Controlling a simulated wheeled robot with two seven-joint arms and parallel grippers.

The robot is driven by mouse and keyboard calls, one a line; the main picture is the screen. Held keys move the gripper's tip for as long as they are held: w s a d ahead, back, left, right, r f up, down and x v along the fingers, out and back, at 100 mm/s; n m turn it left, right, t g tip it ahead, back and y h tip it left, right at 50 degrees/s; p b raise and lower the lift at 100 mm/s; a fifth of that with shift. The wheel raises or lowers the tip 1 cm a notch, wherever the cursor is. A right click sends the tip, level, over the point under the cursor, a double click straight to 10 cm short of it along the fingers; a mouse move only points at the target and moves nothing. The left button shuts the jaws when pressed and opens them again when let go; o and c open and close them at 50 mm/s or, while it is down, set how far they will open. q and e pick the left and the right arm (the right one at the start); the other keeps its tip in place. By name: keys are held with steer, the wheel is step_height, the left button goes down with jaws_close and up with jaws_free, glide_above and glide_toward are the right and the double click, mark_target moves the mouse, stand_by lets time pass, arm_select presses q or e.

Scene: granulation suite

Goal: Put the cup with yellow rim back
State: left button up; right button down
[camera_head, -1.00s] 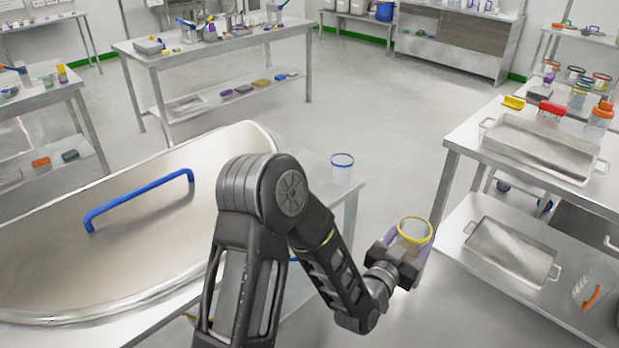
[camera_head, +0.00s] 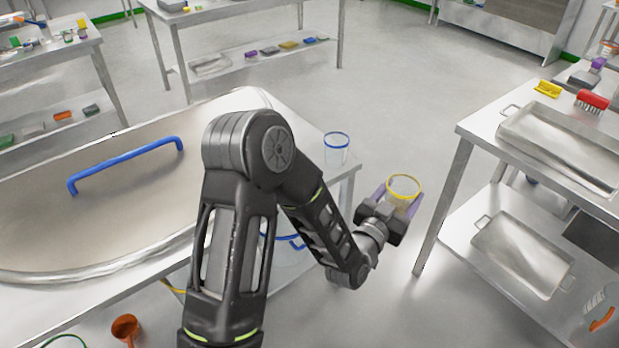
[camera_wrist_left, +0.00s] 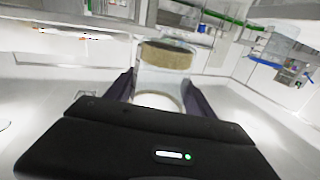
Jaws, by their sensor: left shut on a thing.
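The clear cup with the yellow rim (camera_head: 404,187) is held in my left gripper (camera_head: 396,205), out over the floor between the left table and the right table. My left gripper is shut on it, one finger on each side. In the left wrist view the clear cup (camera_wrist_left: 165,75) stands between the two dark fingers. A similar clear cup with a blue rim (camera_head: 336,150) stands upright on the right corner of the left table (camera_head: 308,128). My right gripper does not show.
A big steel lid with a blue handle (camera_head: 125,165) covers much of the left table. The right table (camera_head: 480,128) holds a steel tray (camera_head: 515,125), a yellow brush (camera_head: 548,88) and a red brush (camera_head: 592,101). Its lower shelf holds another tray (camera_head: 522,255). An orange cup (camera_head: 126,328) shows at the bottom left.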

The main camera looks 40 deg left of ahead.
arm_select(q)
steer(key=w+a+r+n+y+b, duration=0.1)
steer(key=a+y+b, duration=0.1)
steer(key=a, duration=0.7)
steer(key=w+a+n+y+b, duration=0.1)
steer(key=a+b, duration=0.3)
steer(key=a, duration=0.6)
steer(key=w+a+r+n+g+y+b, duration=0.1)
steer(key=a+b, duration=0.3)
steer(key=a, duration=0.6)
steer(key=shift+w+r+n+y, duration=0.3)
steer(key=shift+w+n+y, duration=0.25)
steer(key=shift+y, duration=0.35)
steer(key=shift+a, duration=0.1)
step_height(320, 180, down, 6)
steer(key=shift+f, duration=0.15)
steer(key=shift+f, duration=1.9)
